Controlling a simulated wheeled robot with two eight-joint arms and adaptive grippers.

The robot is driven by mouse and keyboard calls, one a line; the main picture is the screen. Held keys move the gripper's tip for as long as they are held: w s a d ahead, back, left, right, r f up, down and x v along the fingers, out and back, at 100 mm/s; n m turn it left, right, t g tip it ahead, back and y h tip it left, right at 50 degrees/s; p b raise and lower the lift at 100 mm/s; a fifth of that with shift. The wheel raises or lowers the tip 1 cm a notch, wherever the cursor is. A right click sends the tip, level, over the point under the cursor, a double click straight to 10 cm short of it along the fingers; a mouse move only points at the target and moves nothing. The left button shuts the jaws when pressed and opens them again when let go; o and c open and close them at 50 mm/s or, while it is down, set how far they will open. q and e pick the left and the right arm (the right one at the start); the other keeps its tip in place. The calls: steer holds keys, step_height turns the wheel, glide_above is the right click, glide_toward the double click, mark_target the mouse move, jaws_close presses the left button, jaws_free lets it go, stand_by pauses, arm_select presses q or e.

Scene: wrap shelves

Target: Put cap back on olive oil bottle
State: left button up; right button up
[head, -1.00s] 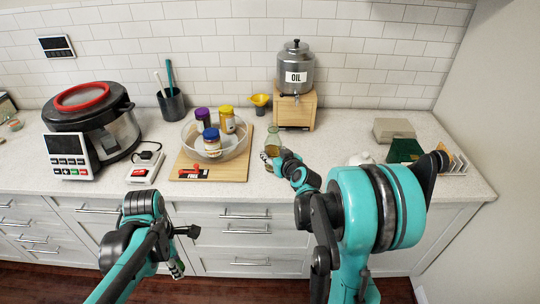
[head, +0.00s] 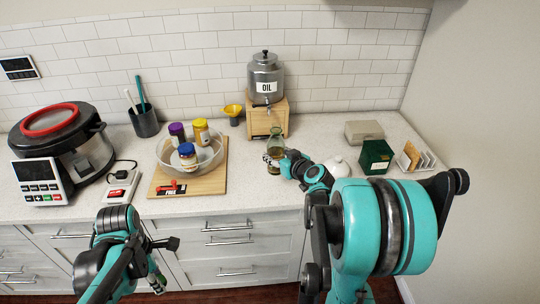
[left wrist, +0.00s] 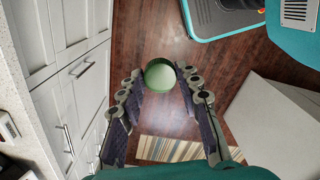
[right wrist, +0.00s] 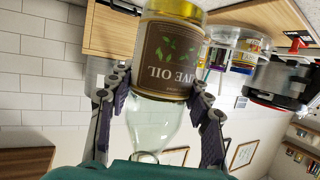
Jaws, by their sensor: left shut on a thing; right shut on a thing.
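The olive oil bottle (head: 275,137) is clear glass with a brown label and a bare, open neck in the head view. My right gripper (head: 272,160) is shut on its body. The right wrist view shows the label (right wrist: 168,60) close up, with the glass neck (right wrist: 150,125) between the fingers. Whether the base touches the counter is hard to tell. My left gripper (left wrist: 160,85) is shut on a round green cap (left wrist: 160,73) at its fingertips. It hangs low in front of the drawers, over the wood floor, well away from the bottle.
The counter (head: 235,202) holds a cutting board (head: 205,185) with a bowl of jars, a cooker (head: 60,150), an oil dispenser (head: 265,75) on a wooden stand, a white teapot (head: 336,166) and a green box (head: 376,155). Bare counter lies at the front edge.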

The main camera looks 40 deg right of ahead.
arm_select(q)
steer(key=shift+r, duration=0.15)
arm_select(e)
steer(key=shift+s+d+r, duration=0.3)
steer(key=shift+s, duration=0.05)
steer(key=o, duration=1.1)
jaws_close()
